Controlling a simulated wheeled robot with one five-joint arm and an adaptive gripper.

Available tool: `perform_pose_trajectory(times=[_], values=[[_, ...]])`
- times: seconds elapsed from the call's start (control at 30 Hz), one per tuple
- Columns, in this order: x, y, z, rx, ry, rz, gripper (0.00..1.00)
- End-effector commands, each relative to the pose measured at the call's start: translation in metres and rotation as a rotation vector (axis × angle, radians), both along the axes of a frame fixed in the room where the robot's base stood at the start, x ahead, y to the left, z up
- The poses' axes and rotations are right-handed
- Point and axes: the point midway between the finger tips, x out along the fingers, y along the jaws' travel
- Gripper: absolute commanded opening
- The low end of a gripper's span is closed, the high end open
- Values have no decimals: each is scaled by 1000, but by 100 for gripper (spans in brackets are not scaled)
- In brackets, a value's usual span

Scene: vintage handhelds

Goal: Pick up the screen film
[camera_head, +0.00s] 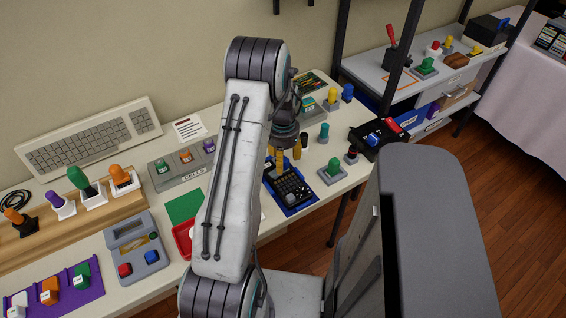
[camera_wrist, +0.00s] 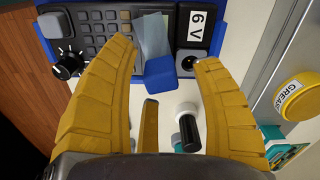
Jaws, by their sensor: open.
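A pale, bluish thin sheet that looks like the screen film (camera_wrist: 152,36) lies over the dark keypad device in the wrist view. A blue block (camera_wrist: 160,74) sits at its near end; I cannot tell if it is joined to the film. My gripper (camera_wrist: 165,50) is open, its yellow fingers on either side of the film and block, with nothing held. In the head view my gripper (camera_head: 287,156) is over the far end of the dark handheld (camera_head: 288,186) on its blue tray (camera_head: 300,208). The film is not clear there.
A black-and-white cylinder (camera_wrist: 188,125) stands near the right finger. A green-topped block (camera_head: 332,170) stands right of the tray; a grey cells holder (camera_head: 183,182) is at left.

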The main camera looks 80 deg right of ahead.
Motion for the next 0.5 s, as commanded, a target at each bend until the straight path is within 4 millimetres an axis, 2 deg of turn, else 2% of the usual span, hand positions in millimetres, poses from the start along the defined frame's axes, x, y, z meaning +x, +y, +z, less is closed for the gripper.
perform_pose_trajectory(times=[0.13, 0.4, 0.43, 0.5], values=[[0, 0, -10, 0, 0, 0, 60], [0, 0, -12, 0, 0, 0, 60], [0, 0, -12, 0, 0, 0, 62], [0, 0, -12, 0, 0, 0, 56]])
